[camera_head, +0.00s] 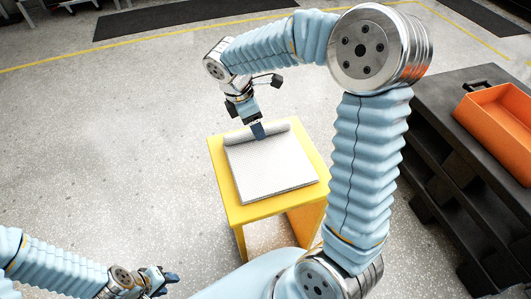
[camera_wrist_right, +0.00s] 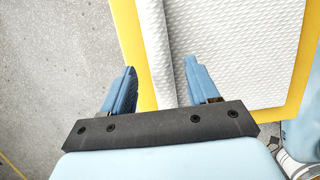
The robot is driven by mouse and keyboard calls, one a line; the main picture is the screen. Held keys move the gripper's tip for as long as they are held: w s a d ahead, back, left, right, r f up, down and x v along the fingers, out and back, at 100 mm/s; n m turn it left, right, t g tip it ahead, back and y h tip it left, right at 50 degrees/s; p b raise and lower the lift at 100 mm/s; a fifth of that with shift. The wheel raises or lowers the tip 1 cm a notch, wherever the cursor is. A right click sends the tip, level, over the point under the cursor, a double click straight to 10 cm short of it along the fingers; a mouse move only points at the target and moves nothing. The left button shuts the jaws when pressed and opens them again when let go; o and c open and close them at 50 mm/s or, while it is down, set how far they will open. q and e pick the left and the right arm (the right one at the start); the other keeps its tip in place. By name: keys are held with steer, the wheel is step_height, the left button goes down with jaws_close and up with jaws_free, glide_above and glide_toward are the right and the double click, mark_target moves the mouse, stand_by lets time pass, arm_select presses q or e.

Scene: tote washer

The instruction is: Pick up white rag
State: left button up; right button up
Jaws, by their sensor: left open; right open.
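The white rag (camera_head: 270,170) is a textured cloth lying on a small yellow table (camera_head: 240,212), with a rolled or folded edge along its far side. My right gripper (camera_head: 258,131) is over that rolled edge in the head view. In the right wrist view the rag (camera_wrist_right: 230,50) fills the upper right, and its roll (camera_wrist_right: 157,45) runs between the two blue fingers of my open right gripper (camera_wrist_right: 158,85). I cannot tell whether the fingers touch it. My left gripper (camera_head: 166,280) is open and empty, low at the left, away from the table.
A dark shelf or pallet stack (camera_head: 440,110) stands at the right, with an orange tote (camera_head: 503,115) on top. The speckled floor (camera_head: 110,150) left of the table is clear. Dark mats (camera_head: 180,15) and yellow floor lines lie at the back.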

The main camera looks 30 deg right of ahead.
steer(key=shift+s+d+f, duration=0.1)
steer(key=shift+d+f, duration=0.05)
steer(key=shift+f, duration=0.55)
jaws_close()
steer(key=shift+r, duration=0.15)
